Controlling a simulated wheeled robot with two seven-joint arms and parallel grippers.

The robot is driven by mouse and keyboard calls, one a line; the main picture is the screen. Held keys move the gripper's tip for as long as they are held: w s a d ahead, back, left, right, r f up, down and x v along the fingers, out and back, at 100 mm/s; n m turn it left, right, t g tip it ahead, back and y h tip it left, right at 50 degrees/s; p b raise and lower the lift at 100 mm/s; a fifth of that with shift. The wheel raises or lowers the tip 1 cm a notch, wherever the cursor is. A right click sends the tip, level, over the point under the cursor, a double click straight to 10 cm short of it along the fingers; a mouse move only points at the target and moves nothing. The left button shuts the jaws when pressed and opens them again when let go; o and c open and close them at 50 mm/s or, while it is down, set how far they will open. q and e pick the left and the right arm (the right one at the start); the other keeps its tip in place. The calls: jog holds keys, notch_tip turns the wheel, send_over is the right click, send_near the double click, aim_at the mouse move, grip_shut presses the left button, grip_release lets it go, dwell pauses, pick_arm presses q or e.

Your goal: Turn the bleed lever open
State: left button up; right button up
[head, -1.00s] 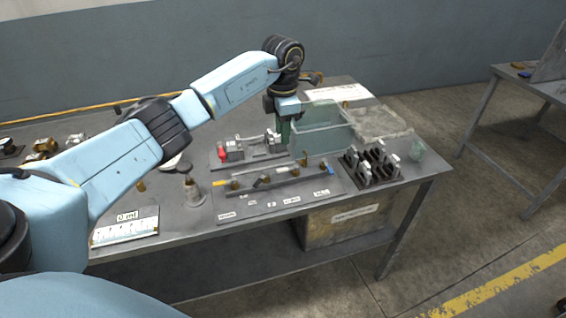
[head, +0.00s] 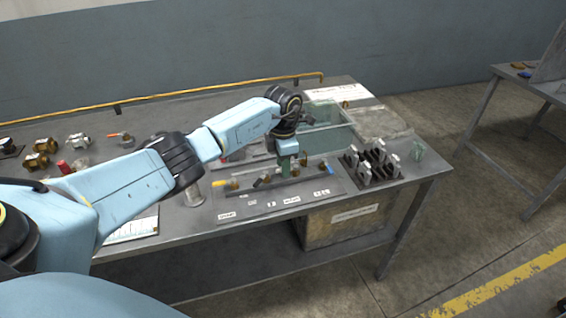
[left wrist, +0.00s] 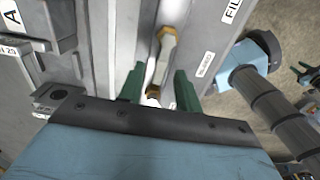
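A grey valve panel (head: 258,207) with printed labels lies near the table's front edge, with several brass fittings along it. My left gripper (head: 286,170) points down over the panel's middle fittings. In the left wrist view its two green fingers (left wrist: 160,88) are apart, one on each side of a pale bar with brass ends (left wrist: 164,50). The bar's lower end lies between the fingers, with no clear contact. A small label (left wrist: 204,64) sits beside this bar; its print is too small to read surely. I cannot tell for sure which fitting is the bleed lever.
A clear bin (head: 335,140) stands behind the panel. A dark rack of upright plates (head: 372,165) stands to its right. Several brass and steel fittings (head: 78,141) lie at the back left. A metal cylinder (head: 193,192) stands left of the panel.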

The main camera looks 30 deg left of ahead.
pick_arm(q)
grip_shut()
jog(key=shift+n, duration=0.3)
jog(key=n, duration=0.1)
jog(key=n+p, duration=0.1)
jog(key=d+n+p, duration=0.1)
jog(key=shift+s+d+r+n, duration=0.1)
jog(key=shift+s+r+n, duration=0.05)
jog(key=shift+s+n, duration=0.15)
jog(key=n, duration=0.1)
jog(key=d+n+p, duration=0.1)
jog(key=n, duration=0.2)
jog(key=shift+s+d+n+p, duration=0.1)
jog(key=shift+d+n+p, duration=0.2)
jog(key=shift+p, duration=0.1)
jog(key=n, duration=0.1)
jog(key=d+n+p, duration=0.1)
jog(key=n, duration=0.3)
jog(key=shift+w+d, duration=0.3)
jog(key=shift+w+d+n+p, duration=0.2)
jog(key=shift+d+n+p, duration=0.1)
jog(key=shift+n, duration=0.8)
jog(key=shift+w+d+n+p, duration=0.2)
jog(key=shift+n+p, duration=0.05)
jog(key=shift+n, duration=0.85)
